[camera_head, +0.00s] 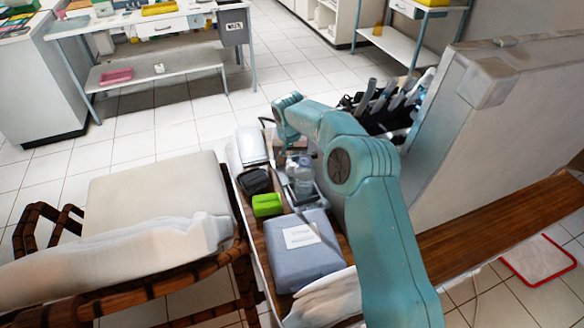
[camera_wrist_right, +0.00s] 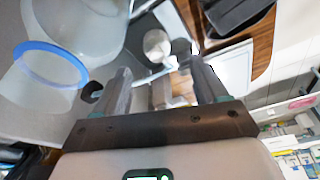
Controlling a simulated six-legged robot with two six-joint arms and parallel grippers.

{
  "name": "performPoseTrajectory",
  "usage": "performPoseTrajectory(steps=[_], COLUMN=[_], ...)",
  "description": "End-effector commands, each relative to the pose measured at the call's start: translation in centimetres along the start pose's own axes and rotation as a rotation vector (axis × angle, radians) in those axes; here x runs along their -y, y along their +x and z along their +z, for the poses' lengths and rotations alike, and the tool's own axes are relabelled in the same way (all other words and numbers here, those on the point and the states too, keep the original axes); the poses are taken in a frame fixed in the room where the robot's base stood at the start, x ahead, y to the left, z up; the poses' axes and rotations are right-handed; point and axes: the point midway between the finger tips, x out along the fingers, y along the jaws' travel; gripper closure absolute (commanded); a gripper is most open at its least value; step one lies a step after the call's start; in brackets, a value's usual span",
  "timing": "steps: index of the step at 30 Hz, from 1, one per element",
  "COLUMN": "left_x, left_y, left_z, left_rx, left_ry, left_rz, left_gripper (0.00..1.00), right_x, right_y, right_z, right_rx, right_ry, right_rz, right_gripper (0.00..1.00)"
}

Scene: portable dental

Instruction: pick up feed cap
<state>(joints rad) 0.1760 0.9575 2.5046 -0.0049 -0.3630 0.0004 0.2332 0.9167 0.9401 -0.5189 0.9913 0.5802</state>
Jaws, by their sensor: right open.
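A small round whitish piece (camera_wrist_right: 157,45) shows just beyond the fingertips in the right wrist view; it looks like a cap, but I cannot tell for sure that it is the feed cap. My right gripper (camera_wrist_right: 160,76) is open, its two dark fingers apart, with nothing clearly held between them. A clear container with a blue ring (camera_wrist_right: 50,62) is close on the left in that view. In the head view my right arm reaches over the narrow cart, and a clear bottle-like container (camera_head: 302,176) stands below the wrist. The cap is not clear there. My left gripper is not in view.
The cart top holds a bright green box (camera_head: 267,205), a black item (camera_head: 256,181), a white device (camera_head: 250,147) and a grey-blue case (camera_head: 302,250). A large pale panel (camera_head: 500,140) stands on the right. A cushioned chair (camera_head: 150,190) is on the left.

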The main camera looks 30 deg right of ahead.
Motion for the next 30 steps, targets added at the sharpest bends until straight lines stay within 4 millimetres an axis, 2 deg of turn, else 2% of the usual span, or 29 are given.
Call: performPoseTrajectory(steps=[8,15,24,28,30], left_x=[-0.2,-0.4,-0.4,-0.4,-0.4], left_y=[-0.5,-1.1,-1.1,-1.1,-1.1], left_z=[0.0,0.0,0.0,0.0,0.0], left_rx=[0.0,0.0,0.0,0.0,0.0], left_ry=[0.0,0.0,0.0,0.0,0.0], left_rz=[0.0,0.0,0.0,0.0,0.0], left_gripper=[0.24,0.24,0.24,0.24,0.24], right_x=[-0.2,-0.4,-0.4,-0.4,-0.4], right_y=[2.6,6.3,6.9,6.9,6.9], right_z=[-0.3,-0.6,-0.6,-0.6,-0.6], right_rx=[0.001,0.001,-0.001,-0.001,-0.001], right_ry=[0.001,0.0,0.0,0.0,0.0], right_rz=[0.001,0.001,0.0,0.0,0.0], right_gripper=[0.28,0.28,0.28,0.7,0.86])
